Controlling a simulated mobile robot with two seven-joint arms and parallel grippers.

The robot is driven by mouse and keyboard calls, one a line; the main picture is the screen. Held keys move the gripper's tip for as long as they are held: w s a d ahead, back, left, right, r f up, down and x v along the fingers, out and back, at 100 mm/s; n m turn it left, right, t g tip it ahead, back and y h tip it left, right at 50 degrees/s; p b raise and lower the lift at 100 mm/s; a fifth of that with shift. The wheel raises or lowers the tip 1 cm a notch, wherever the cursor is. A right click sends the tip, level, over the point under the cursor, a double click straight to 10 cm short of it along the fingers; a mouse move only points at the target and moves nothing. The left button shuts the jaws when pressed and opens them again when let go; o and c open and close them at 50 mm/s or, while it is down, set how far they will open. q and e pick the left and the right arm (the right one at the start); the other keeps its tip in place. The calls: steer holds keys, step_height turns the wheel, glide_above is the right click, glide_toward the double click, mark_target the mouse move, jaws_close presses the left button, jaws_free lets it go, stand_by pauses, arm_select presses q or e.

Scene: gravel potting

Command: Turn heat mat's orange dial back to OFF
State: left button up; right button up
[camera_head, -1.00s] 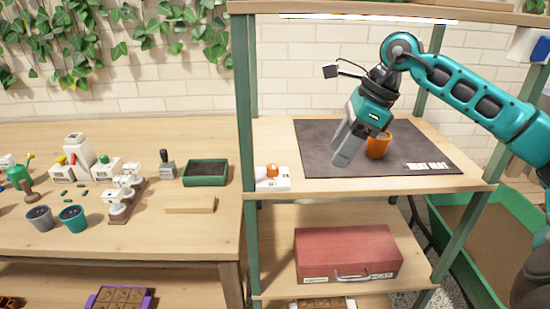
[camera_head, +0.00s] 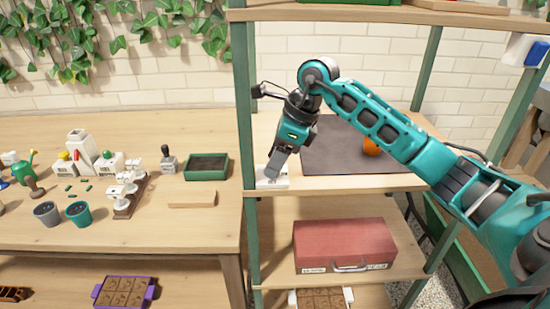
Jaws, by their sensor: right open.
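The heat mat's white control box (camera_head: 281,183) sits at the left front of the shelf, by the green post. Its orange dial is hidden behind the fingers of my right gripper (camera_head: 274,172). My right gripper is open and points down at the dial; I cannot tell whether the fingers touch it. The dark heat mat (camera_head: 330,158) lies to the right on the same shelf. My left gripper is not in view.
An orange pot (camera_head: 371,146) stands on the mat, partly behind my right arm. The green shelf post (camera_head: 246,130) rises close to the left of the gripper. A red toolbox (camera_head: 345,243) sits on the shelf below. The workbench on the left holds pots and a green tray (camera_head: 206,167).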

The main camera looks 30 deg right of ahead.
steer(key=shift+w+a+f, duration=0.1)
steer(key=shift+a+f, duration=0.05)
steer(key=shift+f, duration=0.15)
steer(key=shift+c, duration=0.4)
jaws_close()
